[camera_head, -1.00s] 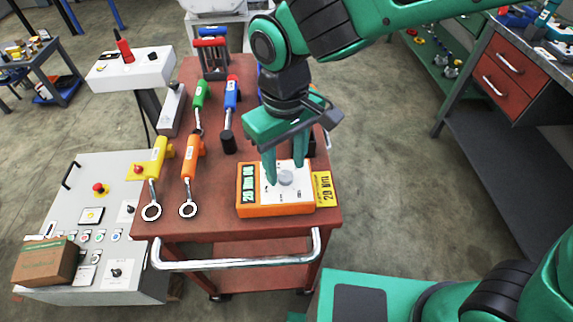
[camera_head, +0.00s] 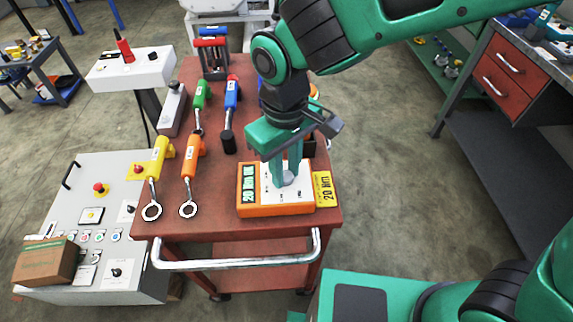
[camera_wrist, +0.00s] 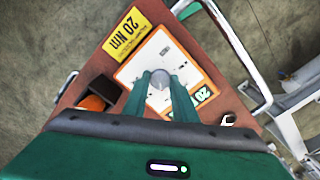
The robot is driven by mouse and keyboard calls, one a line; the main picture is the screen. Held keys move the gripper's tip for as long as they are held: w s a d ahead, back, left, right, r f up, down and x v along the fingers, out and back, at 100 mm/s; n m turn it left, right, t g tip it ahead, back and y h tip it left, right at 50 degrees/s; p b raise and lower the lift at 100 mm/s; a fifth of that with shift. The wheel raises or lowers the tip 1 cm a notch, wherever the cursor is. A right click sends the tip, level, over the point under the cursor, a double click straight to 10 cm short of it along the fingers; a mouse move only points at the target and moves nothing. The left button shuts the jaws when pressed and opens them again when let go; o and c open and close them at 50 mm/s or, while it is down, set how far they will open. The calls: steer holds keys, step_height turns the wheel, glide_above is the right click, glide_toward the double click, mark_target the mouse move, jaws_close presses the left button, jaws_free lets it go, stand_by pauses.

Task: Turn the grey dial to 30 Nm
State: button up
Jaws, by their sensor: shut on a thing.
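The grey dial (camera_wrist: 159,79) is on the white face of an orange box (camera_head: 276,210) near the front edge of the red-brown cart top. The box's green display (camera_head: 249,184) reads 20 Nm. My gripper (camera_head: 285,183) points down at the dial. In the wrist view its two green fingers (camera_wrist: 160,88) are shut on the dial, one on each side. The fingers partly hide the dial in the head view.
An orange wrench (camera_head: 190,177) and a yellow wrench (camera_head: 155,177) lie left of the box, with a green (camera_head: 201,98) and a blue wrench (camera_head: 231,100) behind. A metal handle (camera_head: 235,262) runs along the cart's front. A control cabinet stands at left.

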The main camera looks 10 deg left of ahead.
mark_target(286, 174)
steer(key=shift+w+d+n, duration=0.1)
steer(key=shift+w+n, duration=0.05)
steer(key=shift+n, duration=1.05)
steer(key=o, duration=1.1)
steer(key=shift+c, duration=0.2)
steer(key=shift+r, duration=0.1)
step_height(286, 174, up, 11)
steer(key=shift+f, duration=0.2)
